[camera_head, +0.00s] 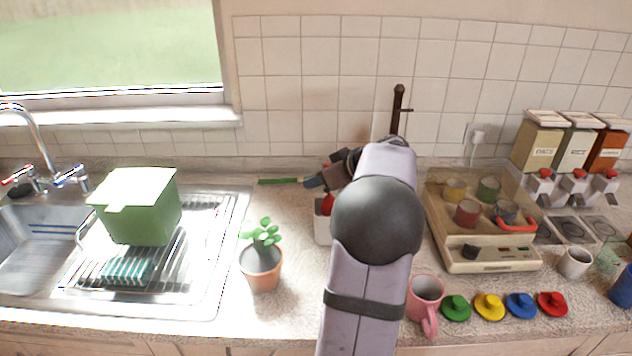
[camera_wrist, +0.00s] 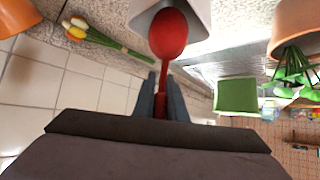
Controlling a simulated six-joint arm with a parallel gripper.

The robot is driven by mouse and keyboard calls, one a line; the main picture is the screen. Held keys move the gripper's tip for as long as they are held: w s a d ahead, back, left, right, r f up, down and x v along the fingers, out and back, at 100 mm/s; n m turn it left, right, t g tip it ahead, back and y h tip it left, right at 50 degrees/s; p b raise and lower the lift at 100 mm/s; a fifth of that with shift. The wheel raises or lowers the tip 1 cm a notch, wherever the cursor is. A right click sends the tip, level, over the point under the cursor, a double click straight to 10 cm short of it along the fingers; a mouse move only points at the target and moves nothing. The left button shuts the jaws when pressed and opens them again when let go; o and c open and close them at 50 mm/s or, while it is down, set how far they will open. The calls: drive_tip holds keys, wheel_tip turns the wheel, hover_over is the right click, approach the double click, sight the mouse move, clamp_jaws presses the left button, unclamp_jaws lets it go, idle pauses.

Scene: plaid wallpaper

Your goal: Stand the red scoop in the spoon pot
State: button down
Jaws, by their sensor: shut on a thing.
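The red scoop (camera_wrist: 168,36) is in my gripper (camera_wrist: 160,98), which is shut on its handle. The scoop's round bowl points away from the fingers. In the head view a small red part of the scoop (camera_head: 327,204) shows at the top of the white spoon pot (camera_head: 322,231). In the wrist view the bowl overlaps the mouth of the white pot (camera_wrist: 198,12). I cannot tell whether the bowl is inside the pot or just above it. My gripper (camera_head: 314,182) is tilted, above and behind the pot in the head view. My arm hides the pot's right side.
A potted plant (camera_head: 262,266) stands left of the pot. Tulips (camera_wrist: 105,42) lie behind it on the counter. A pink mug (camera_head: 426,295) and colored lids (camera_head: 489,306) are at the front right. A tray appliance with cups (camera_head: 496,267) stands right. A green box (camera_head: 150,219) sits on the drainer.

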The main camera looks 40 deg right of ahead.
drive_tip(key=shift+f+b, duration=1.2)
drive_tip(key=c, duration=1.7)
unclamp_jaws()
drive_tip(key=shift+b+v, duration=0.9)
drive_tip(key=shift+v, duration=2.75)
drive_tip(key=shift+a, duration=0.1)
